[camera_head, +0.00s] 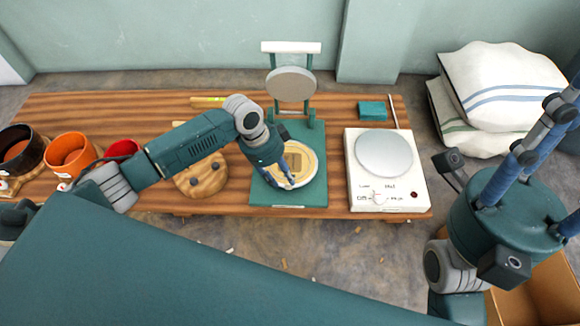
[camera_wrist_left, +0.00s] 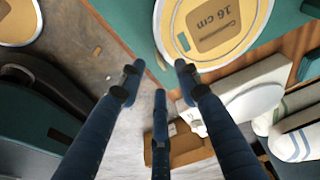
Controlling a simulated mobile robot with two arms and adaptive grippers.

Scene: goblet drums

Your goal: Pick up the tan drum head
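In the head view the drum head (camera_head: 307,159) lies on the green base plate (camera_head: 262,192) of a press. In the left wrist view the drum head (camera_wrist_left: 240,24) shows its "16 cm" label at the top. My left gripper (camera_head: 283,184) is over its left side, fingers pointing down. In the left wrist view the left gripper's (camera_wrist_left: 160,80) three fingers are spread and empty; contact with the disc cannot be told. My right gripper (camera_head: 560,120) is raised at the right, fingers apart and empty.
A white hotplate (camera_head: 361,195) stands right of the press. A wooden piece (camera_head: 203,180) with dark knobs or holes, an orange pot (camera_head: 70,152) and a red pot (camera_head: 122,149) stand left. White sacks (camera_head: 500,85) lie behind right; a cardboard box (camera_head: 545,292) is at lower right.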

